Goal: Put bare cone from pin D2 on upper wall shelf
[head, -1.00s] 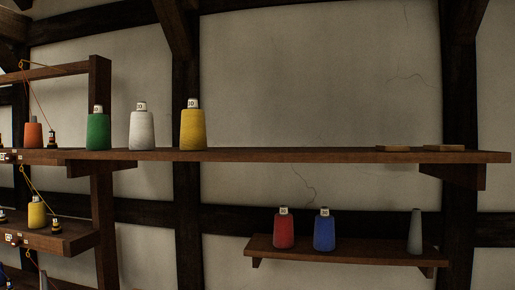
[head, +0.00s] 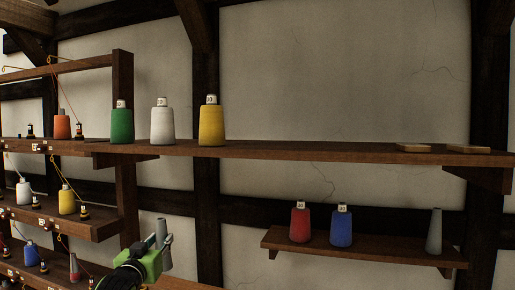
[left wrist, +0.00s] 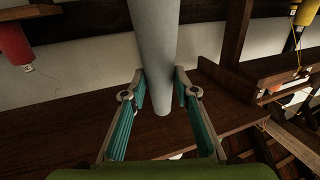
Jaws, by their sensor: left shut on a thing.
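My left gripper (head: 157,245) is shut on a bare grey cone (head: 160,229), held upright below the upper wall shelf's left part. In the left wrist view the bare cone (left wrist: 154,50) stands between the two teal-padded fingers (left wrist: 161,88). The upper wall shelf (head: 300,150) is a long brown board. Green (head: 122,124), white (head: 162,125) and yellow (head: 211,125) wound cones stand on its left part. My right gripper is not in view.
Two flat wooden pieces (head: 414,147) lie at the upper shelf's right end; its middle is bare. A lower shelf (head: 390,250) holds a red cone (head: 300,224), a blue cone (head: 341,227) and another bare grey cone (head: 434,232). A creel rack (head: 122,190) stands at left.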

